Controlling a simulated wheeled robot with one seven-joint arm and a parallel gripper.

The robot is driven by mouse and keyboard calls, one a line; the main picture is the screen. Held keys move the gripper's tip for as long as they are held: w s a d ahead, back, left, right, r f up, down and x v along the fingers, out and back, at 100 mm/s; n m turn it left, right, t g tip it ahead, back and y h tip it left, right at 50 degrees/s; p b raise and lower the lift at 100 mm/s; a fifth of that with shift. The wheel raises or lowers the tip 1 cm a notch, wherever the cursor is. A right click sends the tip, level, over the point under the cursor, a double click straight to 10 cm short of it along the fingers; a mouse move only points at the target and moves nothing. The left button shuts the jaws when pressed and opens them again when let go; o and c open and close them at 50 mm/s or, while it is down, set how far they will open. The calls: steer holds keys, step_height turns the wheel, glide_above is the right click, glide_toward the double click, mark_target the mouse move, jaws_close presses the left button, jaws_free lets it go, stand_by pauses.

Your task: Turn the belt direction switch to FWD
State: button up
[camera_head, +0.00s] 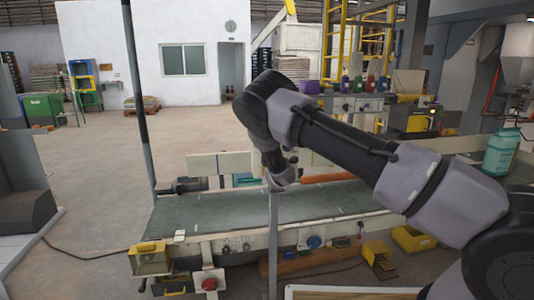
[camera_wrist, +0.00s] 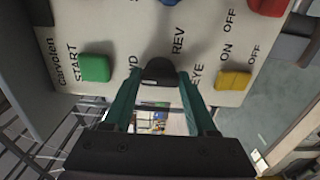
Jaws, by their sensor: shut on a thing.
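The belt direction switch is a black knob (camera_wrist: 160,69) on a light control panel (camera_wrist: 113,38) in the wrist view. The label REV is printed to its right. A partly hidden label ending in D is to its left. My gripper (camera_wrist: 160,80) has its two green fingers on either side of the knob and is shut on it. The fingers cover part of the knob, and I cannot tell exactly which way it points. In the head view my arm reaches down over the conveyor, and the fingertips cannot be made out.
A green START button (camera_wrist: 95,68) is left of the knob. A yellow EYE switch (camera_wrist: 234,80) is to the right, and a red control (camera_wrist: 270,6) is at the upper right. In the head view, a conveyor belt (camera_head: 340,202) lies below my arm, with a thin post (camera_head: 272,245) in front.

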steer(key=shift+f, duration=0.1)
steer(key=o, duration=1.4)
steer(key=shift+c, duration=0.2)
steer(key=shift+s, duration=0.1)
steer(key=v, duration=1)
steer(key=shift+s, duration=0.35)
steer(key=shift+d, duration=0.1)
